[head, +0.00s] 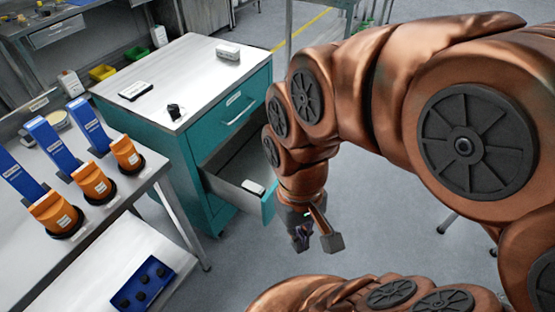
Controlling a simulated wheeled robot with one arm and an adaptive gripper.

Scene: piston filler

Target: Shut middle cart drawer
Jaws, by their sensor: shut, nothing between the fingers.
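The teal cart (178,130) with a grey top stands left of centre in the head view. Its top drawer (236,113) is shut. The drawer below it, the middle drawer (232,193), is pulled out, with a small white item (254,187) inside near its front. My gripper (317,240) is shut and empty. It points down just right of the open drawer's front in the picture.
A white box (228,52), a flat white-topped item (136,90) and a small black object (174,110) lie on the cart. A bench at left holds several orange-and-blue units. A blue tray (143,284) sits on its lower shelf. Grey floor is clear below my gripper.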

